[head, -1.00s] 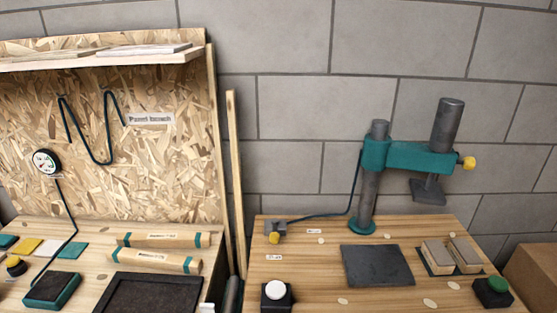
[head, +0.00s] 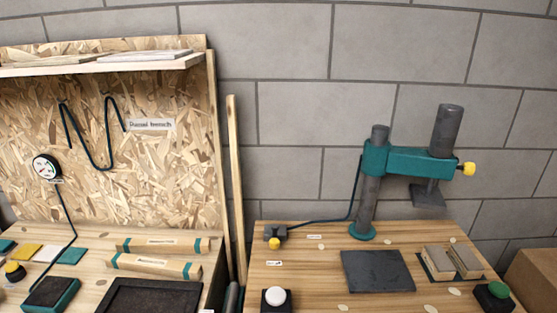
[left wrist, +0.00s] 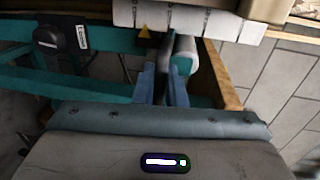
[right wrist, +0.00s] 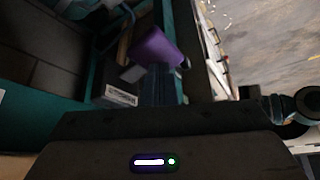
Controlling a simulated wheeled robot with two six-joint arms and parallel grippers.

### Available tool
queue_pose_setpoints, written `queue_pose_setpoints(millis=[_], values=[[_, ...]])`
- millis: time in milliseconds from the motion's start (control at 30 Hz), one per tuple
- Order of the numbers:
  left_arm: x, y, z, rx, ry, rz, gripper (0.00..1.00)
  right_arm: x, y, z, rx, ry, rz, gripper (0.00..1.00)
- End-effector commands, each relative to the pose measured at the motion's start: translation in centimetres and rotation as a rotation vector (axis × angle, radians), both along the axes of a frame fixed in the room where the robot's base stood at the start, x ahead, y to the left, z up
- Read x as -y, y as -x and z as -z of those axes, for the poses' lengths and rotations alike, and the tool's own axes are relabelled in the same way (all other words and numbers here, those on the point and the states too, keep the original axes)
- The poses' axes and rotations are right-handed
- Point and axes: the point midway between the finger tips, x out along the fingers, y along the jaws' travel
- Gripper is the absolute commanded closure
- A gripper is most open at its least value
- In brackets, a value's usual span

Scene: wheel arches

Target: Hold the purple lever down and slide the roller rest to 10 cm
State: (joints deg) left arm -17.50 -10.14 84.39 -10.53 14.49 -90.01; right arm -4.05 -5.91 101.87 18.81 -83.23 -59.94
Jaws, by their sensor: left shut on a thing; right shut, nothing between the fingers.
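The purple lever (right wrist: 158,45) shows in the right wrist view, just ahead of my right gripper (right wrist: 162,80). That gripper is shut and empty, its tips close to the lever; I cannot tell if they touch. In the left wrist view my left gripper (left wrist: 161,74) is shut on a dark, narrow part, apparently of the roller rest. A grey roller with a teal end (left wrist: 182,56) lies just beyond its fingers. Neither gripper shows in the head view.
The head view shows a bench with a green press (head: 410,161), a dark plate (head: 377,271) and a white button (head: 275,297). Teal frame rails (left wrist: 95,88) lie close around my left gripper.

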Motion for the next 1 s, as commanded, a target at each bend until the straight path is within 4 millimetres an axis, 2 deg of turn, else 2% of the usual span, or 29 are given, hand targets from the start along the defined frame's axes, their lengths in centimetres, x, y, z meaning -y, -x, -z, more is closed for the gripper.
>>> queue_pose_setpoints(millis=[167, 1000], values=[[0.0, 0.1, 0.1, -0.002, 0.0, 0.0, 1.0, 0.0, 0.0, -0.4, 0.001, 0.0, 0.0, 1.0], [0.0, 0.1, 0.1, -0.003, 0.001, 0.0, 1.0, 0.0, 0.0, -6.8, 0.001, 0.0, 0.0, 1.0]])
